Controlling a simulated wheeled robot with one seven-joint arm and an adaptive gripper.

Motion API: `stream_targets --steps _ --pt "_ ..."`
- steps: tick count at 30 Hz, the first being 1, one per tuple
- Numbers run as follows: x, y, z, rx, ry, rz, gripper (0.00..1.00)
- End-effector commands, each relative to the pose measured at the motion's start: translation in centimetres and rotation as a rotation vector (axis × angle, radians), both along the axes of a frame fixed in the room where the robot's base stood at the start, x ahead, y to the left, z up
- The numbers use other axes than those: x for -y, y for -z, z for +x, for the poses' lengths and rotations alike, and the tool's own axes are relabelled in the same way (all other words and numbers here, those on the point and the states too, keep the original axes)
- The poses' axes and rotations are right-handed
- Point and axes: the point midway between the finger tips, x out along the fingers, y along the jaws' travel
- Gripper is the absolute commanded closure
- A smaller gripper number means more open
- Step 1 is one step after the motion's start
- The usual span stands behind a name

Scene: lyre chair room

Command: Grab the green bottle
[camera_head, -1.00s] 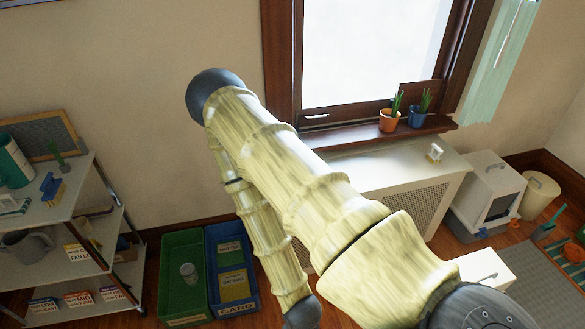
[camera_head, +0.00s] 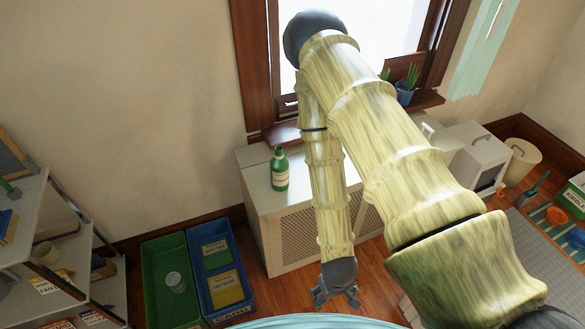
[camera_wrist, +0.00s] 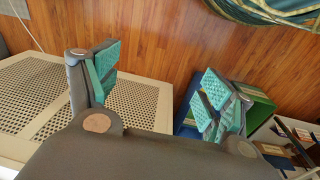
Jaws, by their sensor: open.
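The green bottle (camera_head: 280,169) with a pale label stands upright on the left end of the white radiator cover (camera_head: 252,184), under the window. My gripper (camera_head: 338,294) hangs low in front of the cover, below and to the right of the bottle, well apart from it. In the wrist view my gripper (camera_wrist: 160,90) has its two teal-padded fingers spread wide, with nothing between them. The bottle is not seen in the wrist view.
A green bin (camera_head: 162,262) and a blue bin (camera_head: 239,303) stand on the floor left of the cover. A shelf unit (camera_head: 62,232) is at the far left. A potted plant (camera_head: 405,93) sits on the sill. Wooden floor (camera_head: 295,290) lies clear before the cover.

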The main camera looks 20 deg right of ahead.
Motion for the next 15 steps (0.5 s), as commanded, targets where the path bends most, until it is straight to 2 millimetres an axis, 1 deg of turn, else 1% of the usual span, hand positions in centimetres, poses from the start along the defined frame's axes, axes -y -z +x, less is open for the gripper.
stream_targets --steps 1,2,3,5,6,8,9,11,12,14,15 --pt "0.5 -0.6 2.9 0.029 0.001 -0.028 0.17" --pt "0.8 -1.1 4.5 0.042 0.002 -0.045 0.17" --pt "1.3 -1.7 6.7 0.058 0.006 -0.067 0.17" --pt "1.8 -2.8 9.8 0.08 0.015 -0.094 0.17" --pt "2.0 -3.7 12.0 0.095 0.021 -0.107 0.17" --pt "2.2 -5.2 15.0 0.115 0.033 -0.121 0.17" --pt "2.2 -6.3 17.0 0.129 0.042 -0.127 0.17" --pt "2.2 -8.1 20.0 0.15 0.056 -0.129 0.17" --pt "2.1 -9.4 22.0 0.166 0.066 -0.125 0.17" --pt "1.8 -11.6 25.0 0.191 0.08 -0.115 0.17" --pt "1.5 -13.1 27.0 0.21 0.088 -0.105 0.17"
